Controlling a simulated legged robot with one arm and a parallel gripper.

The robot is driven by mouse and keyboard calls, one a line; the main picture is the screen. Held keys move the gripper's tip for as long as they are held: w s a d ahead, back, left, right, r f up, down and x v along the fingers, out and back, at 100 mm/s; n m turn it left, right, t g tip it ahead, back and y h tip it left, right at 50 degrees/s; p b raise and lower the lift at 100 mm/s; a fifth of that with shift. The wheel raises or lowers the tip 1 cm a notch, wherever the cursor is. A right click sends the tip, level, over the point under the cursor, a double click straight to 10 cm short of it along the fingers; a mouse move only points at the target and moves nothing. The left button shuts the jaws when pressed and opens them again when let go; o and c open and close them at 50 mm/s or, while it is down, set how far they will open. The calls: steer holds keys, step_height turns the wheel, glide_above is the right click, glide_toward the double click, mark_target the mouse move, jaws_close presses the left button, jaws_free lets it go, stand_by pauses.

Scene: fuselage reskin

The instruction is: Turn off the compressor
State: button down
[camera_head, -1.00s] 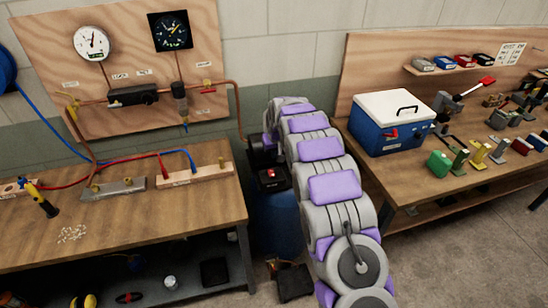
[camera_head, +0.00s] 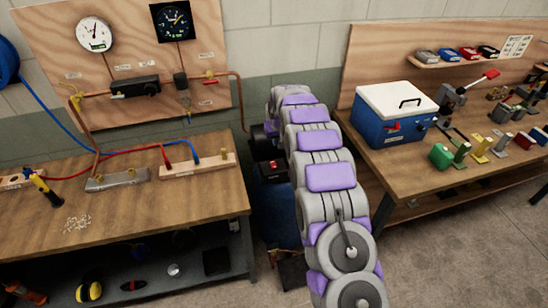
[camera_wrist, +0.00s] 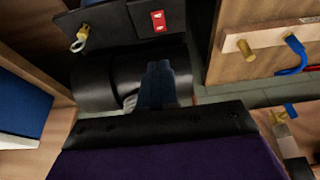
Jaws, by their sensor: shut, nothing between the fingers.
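The compressor stands on the floor between the two benches. Its blue tank (camera_head: 278,215) and black control box (camera_head: 270,173) with a red switch (camera_head: 272,165) show left of my arm in the head view. In the wrist view the red switch (camera_wrist: 158,21) is at the top on the black box (camera_wrist: 190,18), with a brass pull ring (camera_wrist: 80,40) beside it and a black cylindrical part (camera_wrist: 105,78) below. My gripper (camera_wrist: 157,75) is shut and empty, over the black cylindrical part and apart from the switch. In the head view my arm hides the gripper.
The left bench (camera_head: 135,215) carries an air manifold (camera_head: 200,167), hoses and a gauge board (camera_head: 130,60). The right bench (camera_head: 400,185) holds a blue cooler box (camera_head: 392,125) and several tools. The gap between the benches is narrow.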

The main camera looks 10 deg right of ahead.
mark_target(273, 163)
steer(key=x, duration=0.4)
steer(key=b+x, duration=0.1)
steer(key=x, duration=0.9)
steer(key=shift+s+f, duration=0.1)
steer(key=shift+s, duration=0.35)
steer(key=shift+f, duration=0.15)
steer(key=shift+s+f, duration=0.1)
steer(key=shift+f, duration=0.1)
